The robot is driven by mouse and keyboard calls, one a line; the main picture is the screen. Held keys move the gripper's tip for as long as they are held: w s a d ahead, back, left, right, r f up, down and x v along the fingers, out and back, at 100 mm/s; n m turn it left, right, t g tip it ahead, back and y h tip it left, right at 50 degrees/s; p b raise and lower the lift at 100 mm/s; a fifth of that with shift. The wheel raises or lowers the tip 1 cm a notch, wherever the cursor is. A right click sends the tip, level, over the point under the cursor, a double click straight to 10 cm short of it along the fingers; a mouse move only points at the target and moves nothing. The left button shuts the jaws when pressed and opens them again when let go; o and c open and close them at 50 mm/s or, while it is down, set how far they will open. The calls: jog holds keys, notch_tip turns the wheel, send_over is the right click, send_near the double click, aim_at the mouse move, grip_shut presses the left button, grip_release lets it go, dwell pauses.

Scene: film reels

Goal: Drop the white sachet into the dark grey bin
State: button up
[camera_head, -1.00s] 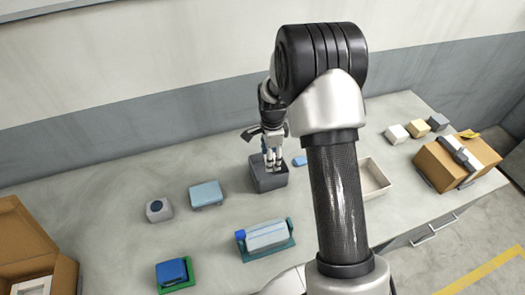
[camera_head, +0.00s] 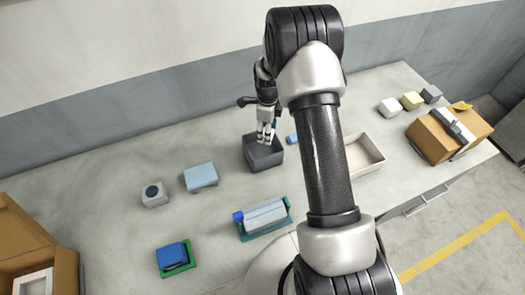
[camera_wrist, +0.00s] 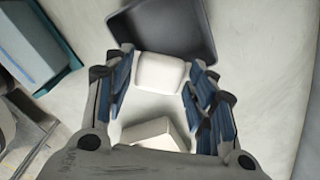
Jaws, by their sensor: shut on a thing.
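My gripper (camera_head: 267,138) is over the dark grey bin (camera_head: 267,162) in the head view, pointing down with its fingertips near the opening. In the wrist view my gripper (camera_wrist: 160,85) is shut on the white sachet (camera_wrist: 160,72), a pale rounded block between the blue finger pads. The dark grey bin (camera_wrist: 190,22) shows at the top of the wrist view, beyond the sachet. The sachet is too small to make out in the head view. A second pale piece (camera_wrist: 155,130) shows nearer the palm; I cannot tell what it is.
A light blue box (camera_head: 201,177) and a grey block (camera_head: 154,194) stand left of the bin. A teal tray (camera_head: 275,228) lies in front. A cream tray (camera_head: 372,160) and a cardboard box (camera_head: 447,140) are to the right. A small blue item (camera_head: 292,139) is close beside the bin.

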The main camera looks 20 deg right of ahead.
jog(key=shift+f, duration=0.2)
jog(key=o, duration=1)
notch_tip(320, 180, up, 12)
dwell(0.6)
